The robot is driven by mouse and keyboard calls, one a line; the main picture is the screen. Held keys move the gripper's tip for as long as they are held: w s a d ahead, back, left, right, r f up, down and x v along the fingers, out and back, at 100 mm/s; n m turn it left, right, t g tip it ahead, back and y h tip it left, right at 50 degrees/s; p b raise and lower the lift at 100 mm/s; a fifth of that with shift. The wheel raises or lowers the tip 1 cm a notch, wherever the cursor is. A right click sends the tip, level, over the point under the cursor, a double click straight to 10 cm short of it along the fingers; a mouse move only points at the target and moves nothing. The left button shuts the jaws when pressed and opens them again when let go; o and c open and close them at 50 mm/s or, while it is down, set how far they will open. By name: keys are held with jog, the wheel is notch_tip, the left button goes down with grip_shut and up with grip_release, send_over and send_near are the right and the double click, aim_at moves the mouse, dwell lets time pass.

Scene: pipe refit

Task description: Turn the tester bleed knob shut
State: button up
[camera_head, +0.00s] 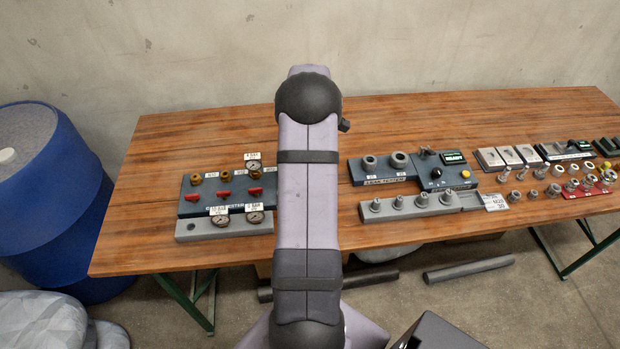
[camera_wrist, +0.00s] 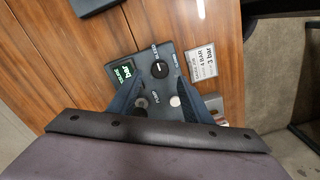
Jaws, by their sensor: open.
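In the wrist view the tester panel (camera_wrist: 150,82) is a dark grey box with lettering that reads upside down. Its black round bleed knob (camera_wrist: 159,69) has a pale pointer line and stands just beyond my fingertips. My gripper (camera_wrist: 158,98) is open, with its two dark fingers spread over the panel and nothing between them but the panel face. The knob is apart from the fingers. In the head view a leak tester (camera_head: 400,180) with a green display sits right of my arm; my gripper is hidden there.
A green display (camera_wrist: 124,70) is left of the knob, and a pale label plate (camera_wrist: 201,65) is right of it. The gauge board (camera_head: 228,195) stands at the table's left. Fittings (camera_head: 560,180) crowd the right. Bare wooden table (camera_head: 150,200) shows at the far left.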

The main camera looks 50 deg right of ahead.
jog(key=shift+f+p, duration=0.7)
jog(key=shift+f, duration=1.8)
jog(key=c, duration=1.1)
